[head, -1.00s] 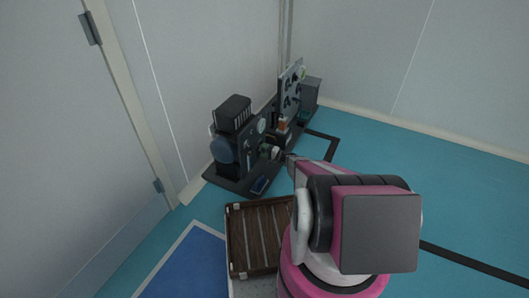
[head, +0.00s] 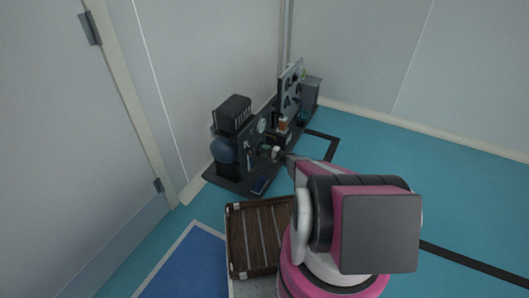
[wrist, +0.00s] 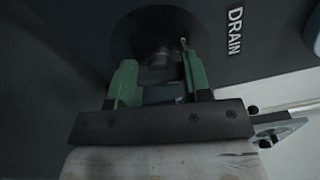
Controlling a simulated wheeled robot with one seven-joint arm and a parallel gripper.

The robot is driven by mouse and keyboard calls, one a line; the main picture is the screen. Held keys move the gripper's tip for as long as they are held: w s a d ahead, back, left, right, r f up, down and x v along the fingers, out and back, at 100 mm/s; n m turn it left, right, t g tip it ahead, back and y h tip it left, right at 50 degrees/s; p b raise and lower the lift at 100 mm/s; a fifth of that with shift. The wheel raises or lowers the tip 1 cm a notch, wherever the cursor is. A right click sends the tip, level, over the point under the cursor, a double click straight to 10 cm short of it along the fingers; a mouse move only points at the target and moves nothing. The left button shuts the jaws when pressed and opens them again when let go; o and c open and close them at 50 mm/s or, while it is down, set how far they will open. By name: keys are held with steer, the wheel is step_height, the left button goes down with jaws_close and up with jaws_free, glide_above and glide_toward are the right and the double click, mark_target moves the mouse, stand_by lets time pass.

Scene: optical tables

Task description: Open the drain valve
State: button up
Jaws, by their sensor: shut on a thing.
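The drain valve shows in the wrist view as a dark round disc (wrist: 150,28) with a paler hub, on a dark panel beside a white DRAIN label (wrist: 235,31). My gripper (wrist: 157,80) has its two green fingers on either side of a dark grey handle piece (wrist: 162,94) below the hub, and is shut on it. The fingers and the gripper's bar hide part of the handle, and its turn angle is hard to read. In the head view, my gripper (head: 287,158) reaches the near side of the dark equipment unit (head: 245,155); my arm hides its fingertips.
The unit stands on a black base plate (head: 222,181) against the wall in the corner. A slatted brown wooden crate (head: 255,240) lies in front of it, close to my arm. A blue mat (head: 190,268) is at the lower left. The teal floor (head: 450,190) at right is open.

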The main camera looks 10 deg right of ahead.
steer(key=m, duration=0.4)
steer(key=shift+m, duration=0.3)
steer(key=m, duration=0.3)
steer(key=shift+m, duration=0.3)
steer(key=m, duration=0.3)
steer(key=shift+m, duration=2.1)
steer(key=o, duration=0.9)
steer(key=shift+s+d, duration=0.1)
steer(key=shift+d, duration=0.05)
steer(key=v, duration=1)
steer(key=shift+s+d, duration=0.15)
steer(key=shift+d, duration=0.05)
